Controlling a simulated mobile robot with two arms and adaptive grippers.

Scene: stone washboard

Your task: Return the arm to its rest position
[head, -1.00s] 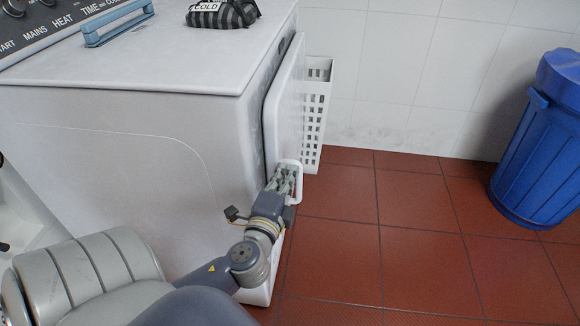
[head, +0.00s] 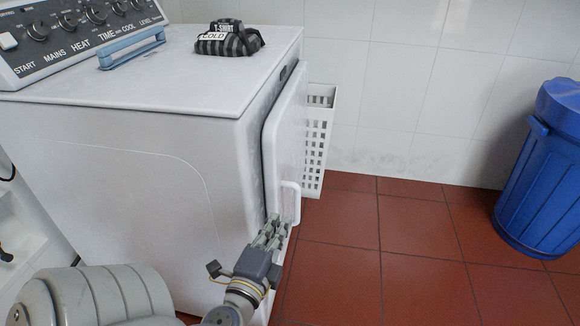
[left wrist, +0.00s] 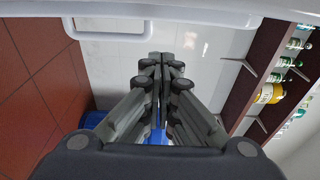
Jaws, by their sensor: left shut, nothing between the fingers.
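My left gripper (head: 272,230) is shut and empty, low in front of the washing machine door (head: 291,130). The door's white looped handle (head: 290,203) is just above and beyond the fingertips in the head view. In the left wrist view the shut fingers (left wrist: 161,60) point away, with the handle (left wrist: 105,36) at the top left, apart from them. The door stands close to the white machine (head: 110,150), with a dark gap along its edge. My right gripper is not in view.
A white perforated basket (head: 316,145) stands behind the door. A blue bin (head: 545,170) is at the far right. A striped grey cloth bundle (head: 230,40) lies on the machine. The red tiled floor (head: 420,250) is clear. Shelves with bottles (left wrist: 270,93) show in the left wrist view.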

